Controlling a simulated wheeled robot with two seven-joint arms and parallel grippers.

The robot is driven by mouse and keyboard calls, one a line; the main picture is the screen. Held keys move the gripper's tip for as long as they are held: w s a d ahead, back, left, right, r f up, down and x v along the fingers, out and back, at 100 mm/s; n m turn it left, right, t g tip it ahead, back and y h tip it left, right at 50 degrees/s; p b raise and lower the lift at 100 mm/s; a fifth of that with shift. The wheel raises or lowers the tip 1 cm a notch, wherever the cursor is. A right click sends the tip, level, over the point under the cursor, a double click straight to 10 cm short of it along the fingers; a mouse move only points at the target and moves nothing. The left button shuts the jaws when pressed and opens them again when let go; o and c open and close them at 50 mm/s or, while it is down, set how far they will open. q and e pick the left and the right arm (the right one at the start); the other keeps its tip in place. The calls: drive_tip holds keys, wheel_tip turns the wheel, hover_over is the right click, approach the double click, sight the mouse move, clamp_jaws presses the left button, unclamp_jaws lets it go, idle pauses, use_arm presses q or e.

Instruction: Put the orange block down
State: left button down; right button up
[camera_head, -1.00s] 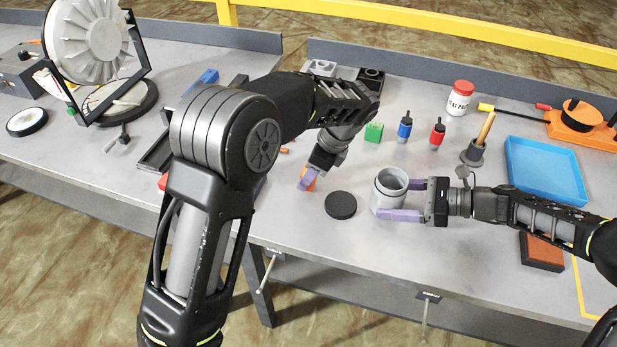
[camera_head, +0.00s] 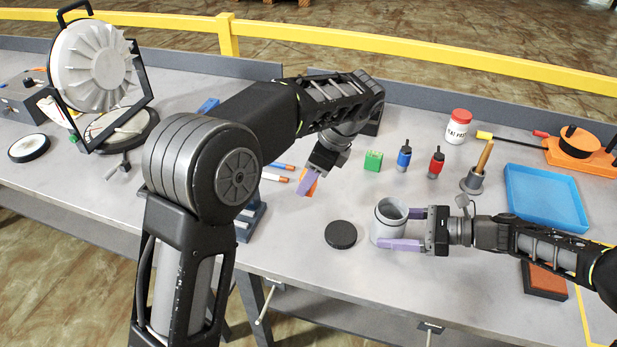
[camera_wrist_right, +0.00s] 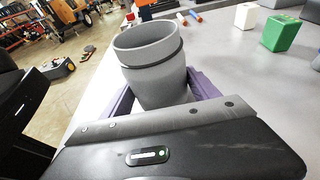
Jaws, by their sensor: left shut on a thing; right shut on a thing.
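The orange block (camera_head: 312,178) is mostly hidden between the purple fingers of my left gripper (camera_head: 308,188). That gripper is shut on it and points down over the table, left of the green block; whether the block touches the table I cannot tell. My right gripper (camera_head: 394,228) is shut on a grey cup (camera_head: 388,219), one purple finger on each side. The cup is upright, its open mouth facing up. It also shows in the right wrist view (camera_wrist_right: 152,75), between the fingers.
A black disc (camera_head: 340,234) lies left of the cup. A green block (camera_head: 373,160), blue bottle (camera_head: 404,156) and red bottle (camera_head: 436,163) stand behind. Pens (camera_head: 276,178) lie left of the left gripper. A blue tray (camera_head: 545,195) is at right. Table between disc and green block is bare.

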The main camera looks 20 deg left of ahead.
use_arm(q)
drive_tip(key=shift+r, duration=0.1)
drive_tip(key=shift+d+r, duration=0.2)
drive_tip(key=shift+d, duration=0.05)
drive_tip(key=d+r+m+t+h, duration=0.2)
drive_tip(key=d+r+m, duration=0.2)
drive_tip(key=d+m, duration=0.5)
drive_tip(key=d+r+m+t+h, duration=0.2)
drive_tip(key=d+r+m, duration=0.3)
drive_tip(key=d+m, duration=0.4)
drive_tip(key=shift+d+m+t+h, duration=0.3)
drive_tip(key=shift+d, duration=0.05)
drive_tip(key=shift+w, duration=0.1)
wheel_tip(320, 180, down, 6)
drive_tip(key=shift+f, duration=0.2)
